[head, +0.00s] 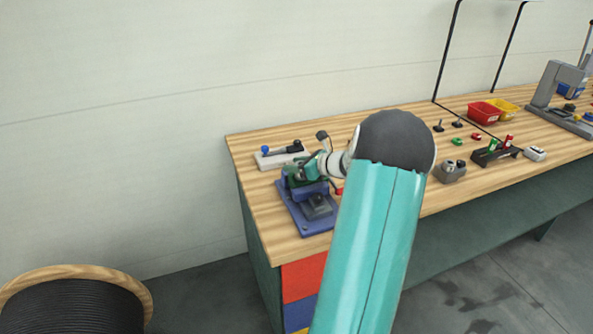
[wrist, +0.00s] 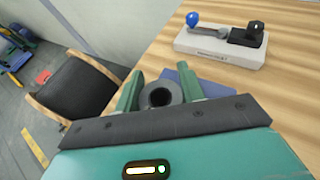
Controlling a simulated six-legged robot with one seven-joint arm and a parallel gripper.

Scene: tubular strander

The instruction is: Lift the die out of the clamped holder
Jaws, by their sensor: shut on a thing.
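The die (wrist: 160,94) is a dark grey ring with a round bore, seen from above in the wrist view. My gripper (wrist: 157,88) has its green fingers on both sides of the die and is shut on it. The holder (head: 311,218) is a blue fixture on the near left end of the bench in the head view. My gripper (head: 306,169) is at the top of the holder there. A little of the holder's blue (wrist: 185,72) shows behind the fingers in the wrist view. I cannot tell whether the die is still seated or clear of the holder.
A pale block with a blue-knobbed lever (head: 282,154) stands just behind the holder; it also shows in the wrist view (wrist: 222,46). Red (head: 484,111) and yellow bins, small parts and a grey press (head: 556,85) are farther right. A cable reel (head: 75,305) stands on the floor, lower left.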

